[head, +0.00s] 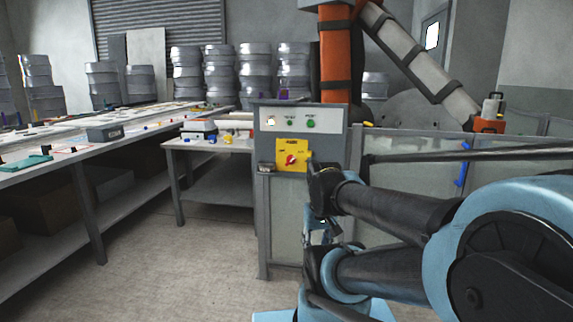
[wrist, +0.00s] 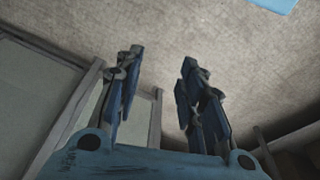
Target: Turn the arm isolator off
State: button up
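The arm isolator (head: 291,160) is a red rotary knob on a yellow plate on the front of a grey control cabinet (head: 300,118). The knob's exact setting is too small to read. My gripper (head: 322,238) hangs low in front of the cabinet, below and to the right of the isolator, and is partly hidden by my arm in the head view. In the wrist view my gripper (wrist: 158,75) has its two fingers well apart with nothing between them. The isolator does not show in the wrist view.
Green buttons (head: 311,123) sit above the isolator. A small table (head: 215,147) stands left of the cabinet, and a long workbench (head: 70,160) lies further left. A glazed barrier (head: 405,165) runs right. The floor (head: 190,255) at front left is clear.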

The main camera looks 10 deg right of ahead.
jog(key=o, duration=0.4)
jog(key=shift+s+r, duration=0.3)
jog(key=shift+o, duration=1.3)
jog(key=shift+w+d+r, duration=0.2)
jog(key=shift+r, duration=0.1)
jog(key=w+d+r+t+h, duration=0.1)
jog(key=w+r+t+h, duration=0.2)
jog(key=w, duration=0.8)
jog(key=w+d+r+t+h, duration=0.1)
jog(key=w+d+r+h, duration=0.15)
jog(key=w+r, duration=0.65)
jog(key=w+a+n+t+h, duration=0.1)
jog(key=w+a+t+h, duration=0.35)
jog(key=w, duration=1.05)
jog(key=n+t+y, duration=0.1)
jog(key=t+y, duration=0.1)
send_near(289, 161)
jog(key=shift+g, duration=0.25)
jog(key=x, duration=0.9)
jog(key=shift+w+r, duration=0.25)
jog(key=shift+w, duration=0.1)
